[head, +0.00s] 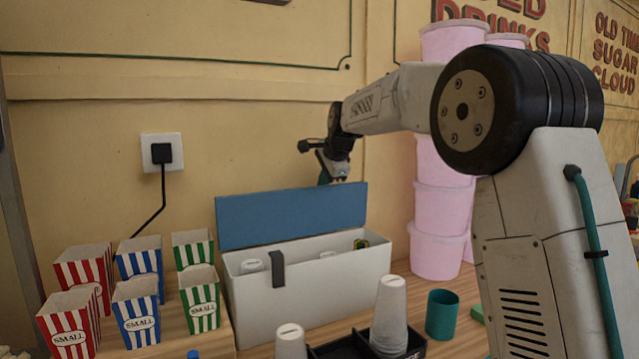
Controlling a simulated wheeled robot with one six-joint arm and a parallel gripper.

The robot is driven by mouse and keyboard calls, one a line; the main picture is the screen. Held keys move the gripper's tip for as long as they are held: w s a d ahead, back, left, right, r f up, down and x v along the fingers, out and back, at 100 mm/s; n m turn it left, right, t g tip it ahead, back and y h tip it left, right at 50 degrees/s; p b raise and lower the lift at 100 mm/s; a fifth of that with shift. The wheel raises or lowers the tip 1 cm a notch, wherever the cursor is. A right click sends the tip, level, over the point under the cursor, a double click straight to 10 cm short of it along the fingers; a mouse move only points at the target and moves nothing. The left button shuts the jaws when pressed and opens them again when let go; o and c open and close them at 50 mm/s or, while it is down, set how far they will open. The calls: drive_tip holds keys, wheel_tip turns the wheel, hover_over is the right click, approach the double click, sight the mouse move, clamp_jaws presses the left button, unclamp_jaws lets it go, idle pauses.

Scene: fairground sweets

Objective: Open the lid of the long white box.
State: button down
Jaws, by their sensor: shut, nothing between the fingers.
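The long white box (310,296) stands on the wooden counter against the wall. Its lid (292,215), blue on the face I see, stands raised and nearly upright along the back edge, so the box is open. A dark latch or handle (278,269) sits on the front rim. White items and a small colourful one show inside. My gripper (332,178) is shut and empty, just above the top edge of the lid near its right end. Its tips are small and partly hidden there; I cannot tell whether they touch the lid.
Striped popcorn boxes (134,303) stand close to the left of the white box. A black tray (345,347), white cups (389,313) and a teal cup (441,314) stand in front and right. Pink tubs (437,246) are stacked behind right. A plug (161,153) is on the wall.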

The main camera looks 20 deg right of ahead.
drive_tip(key=shift+w, duration=0.4)
